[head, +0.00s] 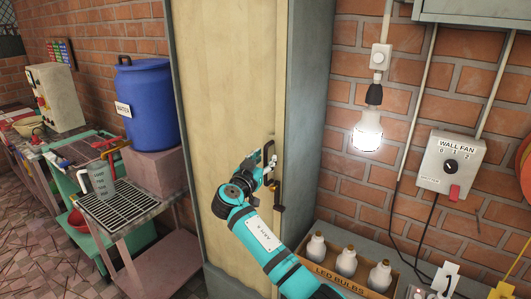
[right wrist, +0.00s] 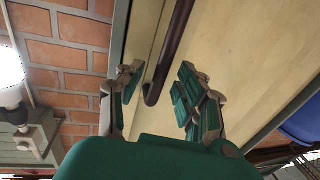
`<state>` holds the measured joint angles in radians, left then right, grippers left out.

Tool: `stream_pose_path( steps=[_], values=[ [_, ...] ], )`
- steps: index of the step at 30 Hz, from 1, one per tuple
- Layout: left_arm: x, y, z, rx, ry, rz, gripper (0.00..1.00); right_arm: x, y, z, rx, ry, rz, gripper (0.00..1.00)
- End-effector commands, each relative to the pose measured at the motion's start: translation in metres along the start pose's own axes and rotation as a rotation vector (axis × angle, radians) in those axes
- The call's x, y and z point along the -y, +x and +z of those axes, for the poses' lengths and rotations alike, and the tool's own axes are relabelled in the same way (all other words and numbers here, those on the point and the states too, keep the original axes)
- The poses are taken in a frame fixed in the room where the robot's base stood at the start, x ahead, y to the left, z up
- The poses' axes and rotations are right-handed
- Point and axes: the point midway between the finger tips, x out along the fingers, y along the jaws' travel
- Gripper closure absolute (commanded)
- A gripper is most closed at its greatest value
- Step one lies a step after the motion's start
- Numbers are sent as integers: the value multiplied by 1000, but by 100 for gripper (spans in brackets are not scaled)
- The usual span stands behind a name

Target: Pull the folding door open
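The folding door (head: 225,90) is a tall pale beige panel in a grey frame, and it looks closed in the head view. It also fills much of the right wrist view (right wrist: 235,50). A dark upright bar handle (head: 279,190) is near the door's right edge. My right gripper (head: 267,165) is at the handle. In the right wrist view my right gripper (right wrist: 158,88) has its fingers apart, with the lower end of the handle (right wrist: 172,48) between them. I see a gap on the right finger's side; touching is not clear. My left gripper is out of view.
A box of LED bulbs (head: 345,268) stands low at the right, close to my right arm. A lit bulb (head: 367,132) and a wall fan switch box (head: 451,165) are on the brick wall. A blue barrel (head: 150,100) and a metal rack table (head: 120,208) stand left of the door.

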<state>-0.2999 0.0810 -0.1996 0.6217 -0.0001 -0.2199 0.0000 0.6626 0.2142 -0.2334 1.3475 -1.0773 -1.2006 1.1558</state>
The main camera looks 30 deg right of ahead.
Motion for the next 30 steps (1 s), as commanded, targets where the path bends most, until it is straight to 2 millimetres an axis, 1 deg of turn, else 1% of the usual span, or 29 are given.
stream_pose_path(
  steps=[1,4,13,21,30],
  values=[
    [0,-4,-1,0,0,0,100,0,5,-2,-1,-1,1,64],
    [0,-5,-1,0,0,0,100,0,10,-1,0,0,0,64],
    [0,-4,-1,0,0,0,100,0,12,1,0,0,0,64],
    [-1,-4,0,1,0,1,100,0,12,0,0,0,0,99],
    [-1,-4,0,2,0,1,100,0,12,1,1,0,0,100]
  ],
)
